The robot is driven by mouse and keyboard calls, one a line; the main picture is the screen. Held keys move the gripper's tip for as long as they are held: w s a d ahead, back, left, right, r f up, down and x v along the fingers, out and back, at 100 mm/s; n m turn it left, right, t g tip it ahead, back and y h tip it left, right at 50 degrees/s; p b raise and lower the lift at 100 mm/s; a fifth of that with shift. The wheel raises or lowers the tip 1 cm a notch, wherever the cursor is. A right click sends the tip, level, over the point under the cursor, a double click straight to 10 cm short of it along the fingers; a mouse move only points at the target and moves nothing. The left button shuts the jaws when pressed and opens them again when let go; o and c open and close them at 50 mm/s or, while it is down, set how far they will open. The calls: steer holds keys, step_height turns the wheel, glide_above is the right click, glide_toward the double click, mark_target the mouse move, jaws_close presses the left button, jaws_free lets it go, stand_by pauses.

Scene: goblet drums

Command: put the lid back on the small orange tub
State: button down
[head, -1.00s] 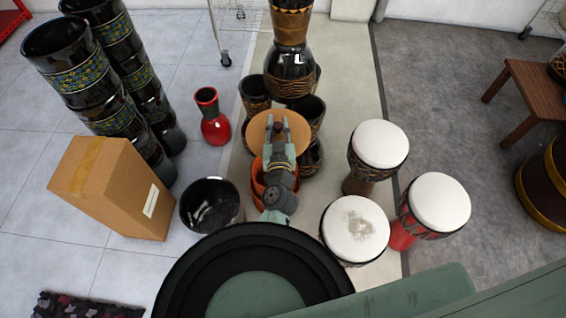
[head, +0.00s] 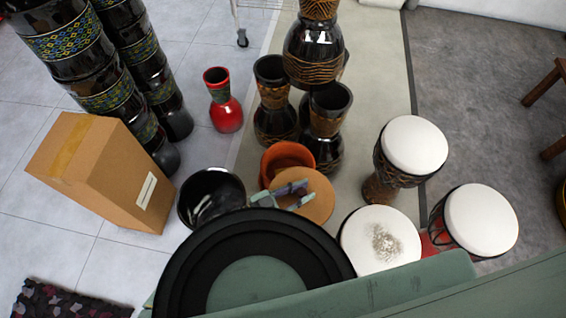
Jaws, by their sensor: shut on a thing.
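The small orange tub (head: 284,157) stands on the floor, with its open inside partly visible. The round tan lid (head: 318,209) is in front and to the right of it in the picture, overlapping the tub's near right part. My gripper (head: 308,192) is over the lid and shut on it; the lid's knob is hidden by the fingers. I cannot tell the lid's height or whether it touches the tub. My own dark round body part hides the floor just in front.
Black goblet drums (head: 326,118) stand close behind the tub. A black bowl-like vessel (head: 211,193) is to its left, beside a cardboard box (head: 105,170). White-topped drums (head: 382,240) stand to the right. A red vase (head: 224,105) stands behind left.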

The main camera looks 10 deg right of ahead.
steer(key=shift+s+a+f, duration=0.25)
steer(key=shift+a+f, duration=0.05)
steer(key=shift+w+f+g, duration=0.1)
steer(key=shift+w+g, duration=0.2)
steer(key=w+f+b, duration=0.1)
steer(key=w+f, duration=0.1)
steer(key=w, duration=0.5)
steer(key=w+f+b, duration=0.1)
steer(key=w+f, duration=0.1)
steer(key=w, duration=0.6)
steer(key=shift+d+f+b, duration=0.3)
steer(key=shift+f+b, duration=0.05)
steer(key=shift+f, duration=0.05)
steer(key=shift+f+b, duration=0.45)
steer(key=shift+f, duration=0.15)
steer(key=c, duration=1.4)
jaws_free()
steer(key=shift+o, duration=0.2)
